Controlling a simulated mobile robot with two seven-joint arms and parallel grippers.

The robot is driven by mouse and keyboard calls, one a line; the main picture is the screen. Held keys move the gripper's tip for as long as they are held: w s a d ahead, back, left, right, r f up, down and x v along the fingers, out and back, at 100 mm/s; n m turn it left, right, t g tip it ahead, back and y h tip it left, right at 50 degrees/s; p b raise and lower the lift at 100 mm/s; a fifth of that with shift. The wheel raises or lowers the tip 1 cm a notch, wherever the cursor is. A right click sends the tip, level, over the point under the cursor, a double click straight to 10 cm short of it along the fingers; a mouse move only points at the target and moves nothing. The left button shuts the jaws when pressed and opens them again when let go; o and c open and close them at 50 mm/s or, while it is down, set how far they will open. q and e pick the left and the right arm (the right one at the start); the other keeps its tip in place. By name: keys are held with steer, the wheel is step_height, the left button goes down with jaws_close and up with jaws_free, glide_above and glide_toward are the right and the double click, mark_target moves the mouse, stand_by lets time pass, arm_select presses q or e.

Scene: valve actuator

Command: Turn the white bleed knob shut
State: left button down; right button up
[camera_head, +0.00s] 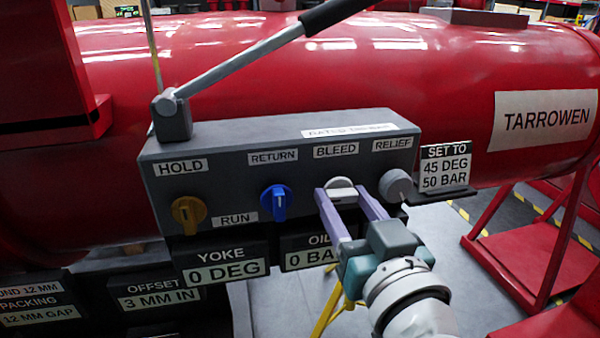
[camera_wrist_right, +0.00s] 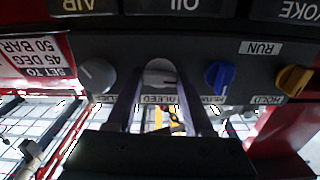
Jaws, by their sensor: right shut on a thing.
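The white bleed knob (camera_head: 341,187) sits on the front of the grey valve block (camera_head: 230,150), below the BLEED label (camera_head: 335,150). My right gripper (camera_head: 346,198) reaches it from the lower right, with its two purple fingers on either side of the knob and shut on it. In the right wrist view the white knob (camera_wrist_right: 159,74) shows between the two finger ends (camera_wrist_right: 157,84). The fingers hide part of the knob's sides. My left gripper is not in view.
Beside the bleed knob are the blue return knob (camera_head: 275,202) and the grey relief knob (camera_head: 396,186). A yellow-brown hold knob (camera_head: 188,214) is further left. A long pump lever (camera_head: 250,55) rises above the block. Display plates (camera_head: 225,264) hang below; a set-value sign (camera_head: 446,165) stands right.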

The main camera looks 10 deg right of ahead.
jaws_close()
steer(key=shift+m, duration=0.3)
steer(key=m, duration=0.3)
steer(key=shift+m, duration=0.3)
steer(key=m, duration=0.4)
steer(key=shift+m+b, duration=0.3)
steer(key=shift+b, duration=0.05)
steer(key=m, duration=0.4)
steer(key=shift+b, duration=0.4)
steer(key=shift+m, duration=1.7)
steer(key=shift+b, duration=0.3)
